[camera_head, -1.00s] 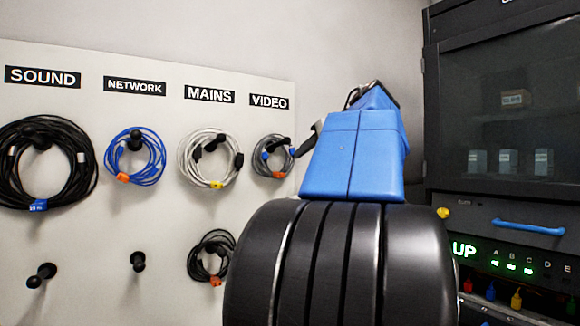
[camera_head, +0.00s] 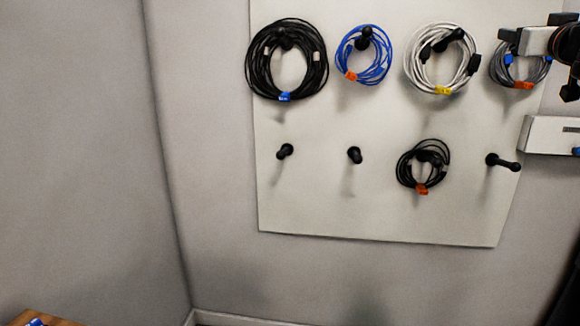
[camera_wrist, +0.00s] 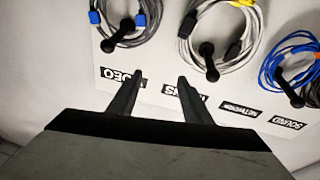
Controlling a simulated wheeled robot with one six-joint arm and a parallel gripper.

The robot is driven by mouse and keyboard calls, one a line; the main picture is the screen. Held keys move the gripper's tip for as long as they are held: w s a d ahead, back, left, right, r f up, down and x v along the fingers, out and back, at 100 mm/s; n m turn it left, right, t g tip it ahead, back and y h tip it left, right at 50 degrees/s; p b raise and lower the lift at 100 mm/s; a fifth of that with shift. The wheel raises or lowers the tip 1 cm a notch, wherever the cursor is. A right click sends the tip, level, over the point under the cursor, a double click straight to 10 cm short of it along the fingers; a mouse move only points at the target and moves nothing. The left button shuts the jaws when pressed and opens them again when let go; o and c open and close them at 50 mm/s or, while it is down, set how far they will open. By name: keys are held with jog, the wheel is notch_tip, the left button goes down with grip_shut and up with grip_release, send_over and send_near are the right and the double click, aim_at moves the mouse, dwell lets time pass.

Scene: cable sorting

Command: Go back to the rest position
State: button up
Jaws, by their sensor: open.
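My gripper (camera_wrist: 159,78) is open in the wrist view, its two dark fingers apart with nothing between them. The fingers point toward the pegboard, which shows upside down there, near the VIDEO and MAINS labels. The hung coils lie beyond the fingertips, apart from them. In the head view, dark and pale parts, probably of my arm, show at the upper right edge beside the grey video coil (camera_head: 519,65); the fingers cannot be made out there.
The board (camera_head: 385,215) holds a large black coil (camera_head: 264,65), a blue coil (camera_head: 343,55), a white coil (camera_head: 412,60) and a small black coil (camera_head: 403,170). Bare pegs (camera_head: 285,151) show below. A white box (camera_head: 542,134) is at right; a wooden surface (camera_head: 40,318) at lower left.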

jog(key=s+a+f+m+g, duration=0.1)
jog(key=s+a+f+g, duration=0.25)
jog(key=f, duration=0.75)
jog(key=s+a+f+m+g, duration=0.15)
jog(key=a+f, duration=0.25)
jog(key=f, duration=0.8)
jog(key=s+a+f+g, duration=0.3)
jog(key=a+f, duration=0.1)
jog(key=f, duration=0.7)
jog(key=s+a+f+n+g+y, duration=0.2)
jog(key=s+a+f+g+y, duration=0.1)
jog(key=s+a+f, duration=0.4)
jog(key=s+a+f+n+g+y, duration=0.3)
jog(key=s+a+f, duration=0.4)
jog(key=f, duration=0.7)
jog(key=shift+a, duration=0.75)
